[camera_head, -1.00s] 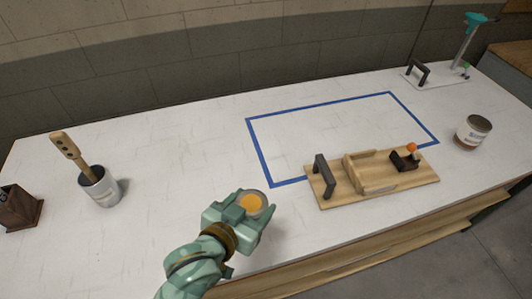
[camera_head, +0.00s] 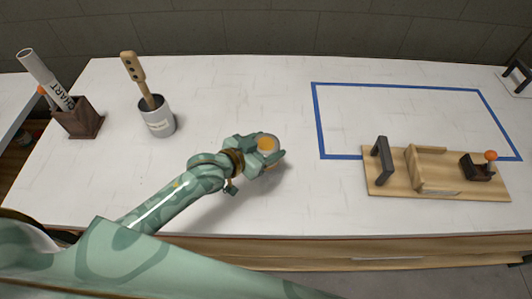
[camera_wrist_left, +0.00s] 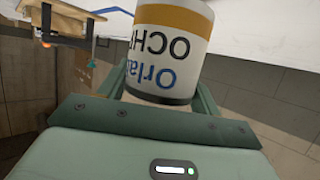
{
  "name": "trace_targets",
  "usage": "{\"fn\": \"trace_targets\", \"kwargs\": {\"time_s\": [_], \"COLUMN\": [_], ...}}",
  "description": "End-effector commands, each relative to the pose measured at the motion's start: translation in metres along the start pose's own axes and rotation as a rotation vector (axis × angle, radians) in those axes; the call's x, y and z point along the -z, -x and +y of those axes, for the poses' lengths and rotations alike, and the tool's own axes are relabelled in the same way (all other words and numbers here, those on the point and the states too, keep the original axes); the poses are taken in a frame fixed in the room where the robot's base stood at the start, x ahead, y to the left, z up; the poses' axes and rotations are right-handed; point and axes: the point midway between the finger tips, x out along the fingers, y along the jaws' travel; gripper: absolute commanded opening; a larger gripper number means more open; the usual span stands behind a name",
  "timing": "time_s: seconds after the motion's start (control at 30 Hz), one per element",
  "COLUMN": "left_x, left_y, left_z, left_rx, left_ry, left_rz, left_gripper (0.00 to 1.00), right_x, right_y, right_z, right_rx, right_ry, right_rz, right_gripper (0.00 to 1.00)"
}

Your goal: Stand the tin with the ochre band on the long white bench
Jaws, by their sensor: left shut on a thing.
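The tin with the ochre band (camera_head: 268,144) is held in my left gripper (camera_head: 266,152). In the head view I see its ochre top from above. In the left wrist view the tin (camera_wrist_left: 168,55) shows a white label, blue and black lettering and the ochre band; the lettering is upside down in that picture. My left gripper is shut around its sides. The long white bench (camera_head: 230,85) lies under the gripper. I cannot tell whether the tin's base touches it. My right gripper is not in view.
A grey pot (camera_head: 158,122) with a wooden-handled tool stands left of the tin. A brown holder (camera_head: 80,122) with a rolled chart stands farther left. A blue outline (camera_head: 318,120) and a wooden jig (camera_head: 440,185) lie to the right. The bench around the tin is clear.

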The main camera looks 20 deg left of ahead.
Motion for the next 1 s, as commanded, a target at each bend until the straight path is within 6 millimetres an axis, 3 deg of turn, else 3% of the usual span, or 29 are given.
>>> {"fn": "trace_targets", "kwargs": {"time_s": [0.17, 0.5, 0.53, 0.6, 0.93, 1.0], "left_x": [-0.03, -0.031, -0.032, -0.031, -0.028, -0.029], "left_y": [-0.012, -0.013, -0.013, -0.012, -0.011, -0.003], "left_z": [-0.001, 0.0, 0.0, 0.0, 0.0, 0.0], "left_rx": [0.0, 0.001, 0.001, 0.001, 0.0, 0.001], "left_ry": [0.001, 0.0, 0.0, 0.0, 0.0, -0.001], "left_rz": [-0.002, 0.0, -0.001, -0.001, 0.0, -0.002], "left_gripper": [0.37, 0.37, 0.67, 0.86, 0.86, 0.86], "right_x": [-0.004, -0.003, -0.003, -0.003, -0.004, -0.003], "right_y": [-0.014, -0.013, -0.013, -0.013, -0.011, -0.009], "right_z": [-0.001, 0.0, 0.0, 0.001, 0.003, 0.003], "right_rx": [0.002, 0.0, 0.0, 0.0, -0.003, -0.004], "right_ry": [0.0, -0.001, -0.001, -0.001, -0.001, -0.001], "right_rz": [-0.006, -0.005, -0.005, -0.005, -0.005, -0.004], "right_gripper": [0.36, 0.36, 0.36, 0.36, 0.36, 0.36]}}
